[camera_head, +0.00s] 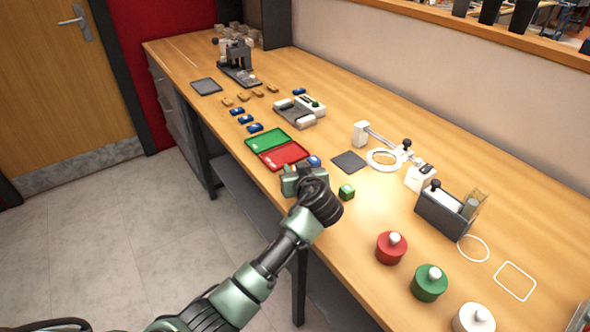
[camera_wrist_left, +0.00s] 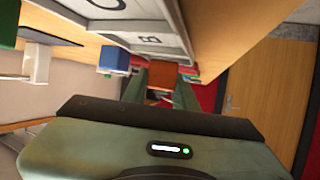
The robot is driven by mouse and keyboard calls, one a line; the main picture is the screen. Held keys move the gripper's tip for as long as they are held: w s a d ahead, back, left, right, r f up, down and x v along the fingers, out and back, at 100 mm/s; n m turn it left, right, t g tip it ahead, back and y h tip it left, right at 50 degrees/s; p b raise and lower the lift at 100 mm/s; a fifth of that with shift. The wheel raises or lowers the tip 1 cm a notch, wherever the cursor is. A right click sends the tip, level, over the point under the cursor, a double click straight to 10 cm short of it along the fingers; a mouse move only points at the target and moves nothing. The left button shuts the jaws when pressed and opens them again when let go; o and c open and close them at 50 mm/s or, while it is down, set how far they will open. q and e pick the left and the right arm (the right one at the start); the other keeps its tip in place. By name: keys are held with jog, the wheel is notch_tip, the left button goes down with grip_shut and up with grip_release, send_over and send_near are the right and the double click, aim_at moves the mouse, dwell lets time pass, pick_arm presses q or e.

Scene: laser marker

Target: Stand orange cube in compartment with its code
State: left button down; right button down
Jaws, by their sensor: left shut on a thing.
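My left gripper (camera_head: 303,184) is over the front part of the bench, just right of the red tray. In the left wrist view the orange cube (camera_wrist_left: 163,75) sits between the fingers of my left gripper (camera_wrist_left: 160,88), which are shut on it. A grey compartment holder (camera_wrist_left: 150,38) with letters on its face, one looking like a B, shows just beyond the cube in that view. I cannot tell whether they touch. In the head view the cube is hidden by the gripper, and I cannot make out the holder there. My right gripper is not in view.
A blue cube (camera_head: 314,161) and a green cube (camera_head: 347,192) stand close to my left gripper. The green tray (camera_head: 262,140) and red tray (camera_head: 290,156) lie at its left.

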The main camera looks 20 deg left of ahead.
pick_arm(q)
jog(key=shift+f+b, duration=0.4)
jog(key=shift+b, duration=0.15)
dwell(0.7)
jog(key=c, duration=1)
grip_release()
jog(key=shift+c, duration=0.2)
jog(key=shift+s+d+r, duration=0.1)
jog(key=shift+s+d, duration=0.1)
jog(key=shift+s, duration=0.05)
jog(key=v, duration=0.7)
jog(key=shift+s+b, duration=0.1)
jog(key=shift+b, duration=0.25)
